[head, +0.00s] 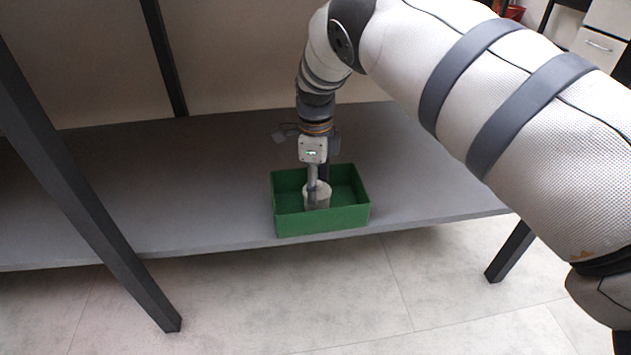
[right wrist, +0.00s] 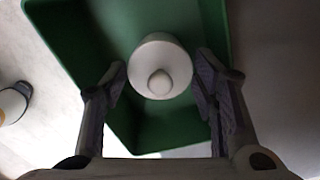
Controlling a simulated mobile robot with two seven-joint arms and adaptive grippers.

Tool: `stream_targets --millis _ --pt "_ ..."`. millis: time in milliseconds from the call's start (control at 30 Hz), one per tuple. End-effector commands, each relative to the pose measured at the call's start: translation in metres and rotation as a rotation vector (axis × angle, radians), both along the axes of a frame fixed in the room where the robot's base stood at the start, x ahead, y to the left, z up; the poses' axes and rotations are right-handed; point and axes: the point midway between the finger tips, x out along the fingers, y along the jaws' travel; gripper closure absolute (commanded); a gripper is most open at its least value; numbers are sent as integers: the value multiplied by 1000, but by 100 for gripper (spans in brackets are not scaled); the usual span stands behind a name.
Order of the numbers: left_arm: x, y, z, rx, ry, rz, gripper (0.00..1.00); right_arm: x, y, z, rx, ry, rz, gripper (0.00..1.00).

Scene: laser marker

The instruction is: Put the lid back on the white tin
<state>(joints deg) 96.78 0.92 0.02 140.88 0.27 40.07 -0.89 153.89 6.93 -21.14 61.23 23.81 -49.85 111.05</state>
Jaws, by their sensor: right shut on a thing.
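The white tin (head: 322,203) stands inside a green crate on the grey shelf. A round white lid with a small knob (right wrist: 160,55) shows from above in the right wrist view, between my fingers. In the head view it is over the tin, and I cannot tell whether it is fully seated. My right gripper (head: 316,193) reaches straight down into the crate and is shut on the lid, with one finger (right wrist: 118,80) and the other (right wrist: 205,80) on opposite sides. The fingers partly hide the tin in the head view. My left gripper is not in view.
The green crate (head: 345,218) has low walls close around my gripper and sits near the shelf's front edge. The shelf (head: 190,195) is clear to the left and right. Dark metal legs (head: 75,180) frame it. A pale, dark-edged thing lies at the right wrist view's left edge.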

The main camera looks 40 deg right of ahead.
Motion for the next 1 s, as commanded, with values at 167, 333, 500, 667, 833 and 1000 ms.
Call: stream_targets --millis 167,333,500,667,833,1000 --pt "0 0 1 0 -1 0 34 0 0 0 1 -1 0 62" --pt "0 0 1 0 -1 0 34 0 0 0 0 0 0 62" --pt "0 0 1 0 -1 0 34 0 0 0 0 0 0 23" --pt "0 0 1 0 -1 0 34 0 0 0 0 0 0 23" --pt "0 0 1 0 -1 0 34 0 0 0 0 0 0 4" --pt "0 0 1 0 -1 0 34 0 0 0 0 0 0 3"
